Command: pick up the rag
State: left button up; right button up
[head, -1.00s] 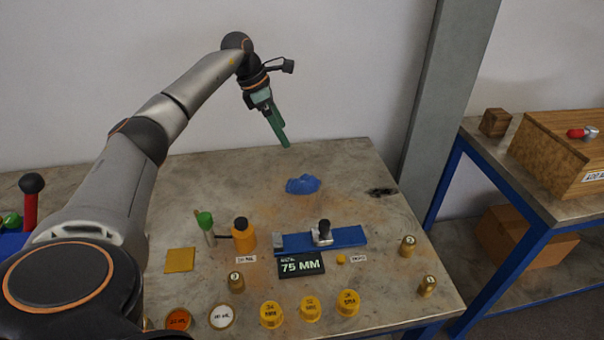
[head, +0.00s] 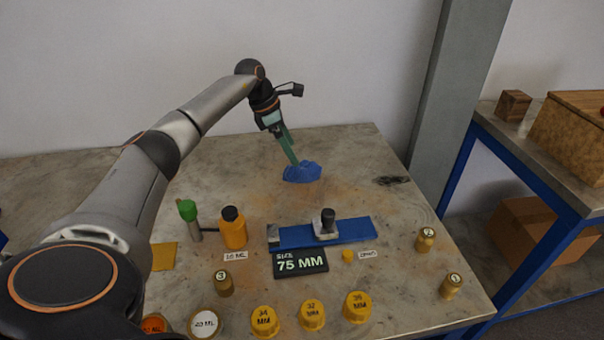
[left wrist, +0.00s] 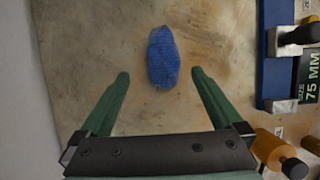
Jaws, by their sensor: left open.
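The rag is a crumpled blue cloth (head: 302,173) lying on the back part of the table. It also shows in the left wrist view (left wrist: 163,57), lengthwise just beyond and between my open fingertips. My left gripper (head: 293,162) has green fingers pointing down at the rag, close to its back-left edge in the head view. In the left wrist view my left gripper (left wrist: 160,78) is open, with nothing between the fingers. Whether the fingertips are level with the rag I cannot tell. My right gripper is not in view.
A blue rail with a clamp (head: 350,231), a black "75 MM" sign (head: 301,263), an orange bottle (head: 233,229) and a green-capped tube (head: 189,217) stand nearer. Yellow caps (head: 312,316) line the front. A dark wiry tangle (head: 392,180) lies right of the rag. The table around the rag is clear.

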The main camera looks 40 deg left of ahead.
aim_at(301, 167)
pick_arm(q)
jog(key=x, duration=0.6)
jog(key=shift+s+d+f, duration=0.1)
jog(key=shift+d+f, duration=0.15)
jog(key=shift+d, duration=0.1)
jog(key=c, duration=1.4)
jog(key=shift+r, duration=0.15)
jog(key=shift+r, duration=0.3)
jog(key=r, duration=0.3)
jog(key=shift+s+d, duration=0.1)
jog(key=shift+s, duration=0.1)
jog(key=s+d+r, duration=0.9)
jog(key=s, duration=0.1)
jog(key=shift+d+r, duration=0.1)
jog(key=shift+d, duration=0.05)
